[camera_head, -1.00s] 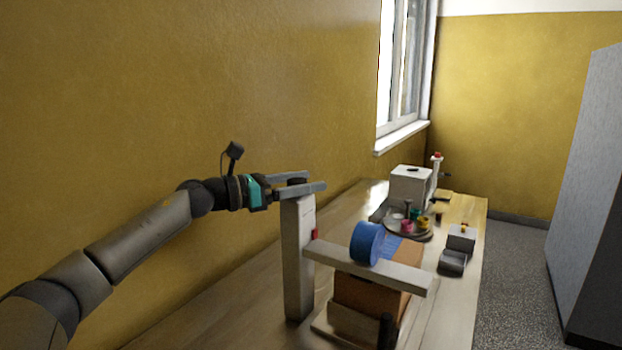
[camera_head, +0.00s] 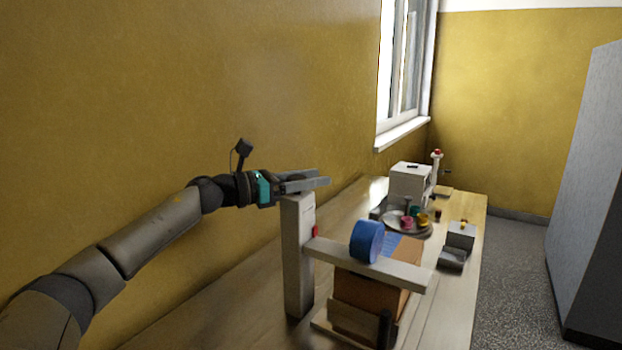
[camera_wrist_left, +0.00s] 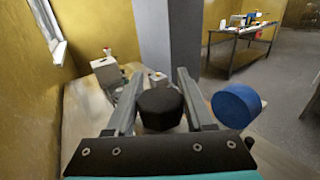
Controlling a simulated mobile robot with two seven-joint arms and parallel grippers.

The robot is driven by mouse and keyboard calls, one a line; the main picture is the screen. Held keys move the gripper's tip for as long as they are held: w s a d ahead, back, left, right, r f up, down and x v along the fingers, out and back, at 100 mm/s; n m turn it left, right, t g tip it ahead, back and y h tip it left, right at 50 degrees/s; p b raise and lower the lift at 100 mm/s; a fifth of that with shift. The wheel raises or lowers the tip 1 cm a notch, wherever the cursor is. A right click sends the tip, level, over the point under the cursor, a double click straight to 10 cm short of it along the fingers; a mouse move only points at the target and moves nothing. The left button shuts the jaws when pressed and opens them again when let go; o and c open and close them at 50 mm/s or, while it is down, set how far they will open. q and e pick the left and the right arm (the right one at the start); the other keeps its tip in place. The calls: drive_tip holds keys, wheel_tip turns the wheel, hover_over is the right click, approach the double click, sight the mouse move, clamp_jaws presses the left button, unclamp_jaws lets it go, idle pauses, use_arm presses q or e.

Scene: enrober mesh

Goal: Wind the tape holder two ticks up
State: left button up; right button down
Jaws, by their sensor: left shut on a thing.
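The tape holder is a pale upright post (camera_head: 298,255) with a pale crossbar arm (camera_head: 370,265) reaching right from it. A blue tape roll (camera_head: 366,241) sits on the arm and also shows at the right of the left wrist view (camera_wrist_left: 236,104). A red mark (camera_head: 315,231) is on the post just above the arm. A dark knob (camera_wrist_left: 160,109) tops the post. My left gripper (camera_head: 306,184) is at the post's top, its fingers shut on the knob, one on each side. In the head view the fingers mostly hide the knob. My right gripper is not in view.
A brown box (camera_head: 364,300) stands beneath the arm. Farther along the table (camera_head: 226,306) are a white machine (camera_head: 409,184), a round tray (camera_head: 392,222) with coloured cups and a small grey box (camera_head: 461,235). The yellow wall (camera_head: 180,110) runs close along the left.

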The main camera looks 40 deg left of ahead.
use_arm(q)
clamp_jaws()
drive_tip(key=shift+y, duration=0.3)
drive_tip(key=shift+a+r+n+t+y+p, duration=0.15)
drive_tip(key=shift+n+t+y+p, duration=0.45)
drive_tip(key=shift+n+y+p, duration=0.4)
drive_tip(key=shift+w+a+n+y+p, duration=0.1)
drive_tip(key=shift+a+n+y+p, duration=0.2)
drive_tip(key=shift+n+y+p, duration=1.75)
drive_tip(key=shift+a+m+y+p, duration=0.2)
drive_tip(key=shift+y+p, duration=0.95)
drive_tip(key=shift+p, duration=2.4)
drive_tip(key=shift+w+a+n+y+p, duration=0.1)
drive_tip(key=shift+a+n+y+p, duration=0.25)
drive_tip(key=shift+n+y+p, duration=1.75)
drive_tip(key=shift+m+h+p, duration=0.5)
drive_tip(key=shift+m+p, duration=0.2)
drive_tip(key=shift+m, duration=0.25)
drive_tip(key=shift+s, duration=0.1)
